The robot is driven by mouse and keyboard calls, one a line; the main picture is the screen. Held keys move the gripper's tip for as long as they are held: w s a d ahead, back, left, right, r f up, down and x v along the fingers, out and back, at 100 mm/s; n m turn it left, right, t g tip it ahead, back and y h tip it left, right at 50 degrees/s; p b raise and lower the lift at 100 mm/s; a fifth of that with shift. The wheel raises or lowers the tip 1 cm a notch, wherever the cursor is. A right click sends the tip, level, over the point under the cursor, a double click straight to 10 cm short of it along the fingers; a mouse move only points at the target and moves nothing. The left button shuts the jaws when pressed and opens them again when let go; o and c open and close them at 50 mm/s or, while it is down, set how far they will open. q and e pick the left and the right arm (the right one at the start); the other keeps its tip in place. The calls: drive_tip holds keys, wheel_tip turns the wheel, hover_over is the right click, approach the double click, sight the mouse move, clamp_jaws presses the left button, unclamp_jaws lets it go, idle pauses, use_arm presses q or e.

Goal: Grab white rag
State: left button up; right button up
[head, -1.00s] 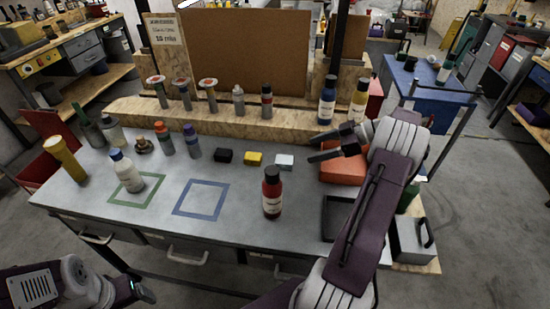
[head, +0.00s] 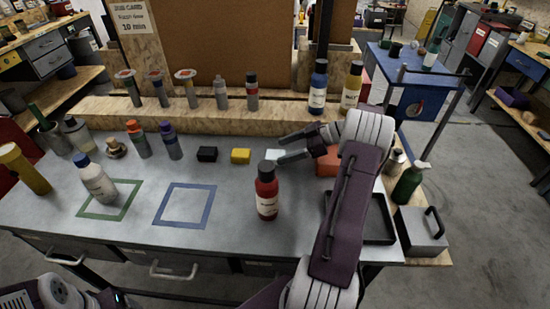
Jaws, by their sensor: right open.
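The white rag (head: 273,155) appears as a small pale folded block on the grey workbench (head: 236,205), right of the yellow block, and is partly hidden by my right gripper. My right gripper (head: 281,150) is open, its two dark fingers pointing left. Its fingertips overlap the rag in the head view; whether they touch it or hover above it I cannot tell. Part of my left arm shows at the bottom left, but its gripper is out of view.
A red bottle (head: 267,192) stands just in front of the rag, below the fingers. A yellow block (head: 241,156) and black block (head: 207,154) lie to the left. An orange-red box (head: 328,162) and black tray (head: 377,226) are by my right arm. Bare bench lies around the blue square.

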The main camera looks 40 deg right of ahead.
sight(276, 154)
drive_tip(key=x, duration=0.4)
drive_tip(key=shift+a+f, duration=0.1)
drive_tip(key=shift+a, duration=0.05)
drive_tip(key=c, duration=1.4)
drive_tip(key=shift+r, duration=0.6)
drive_tip(key=shift+c, duration=0.2)
wheel_tip(276, 154, up, 3)
drive_tip(key=s+a+r, duration=0.3)
drive_tip(key=a+r, duration=0.4)
drive_tip(key=a, duration=0.4)
drive_tip(key=shift+b, duration=0.45)
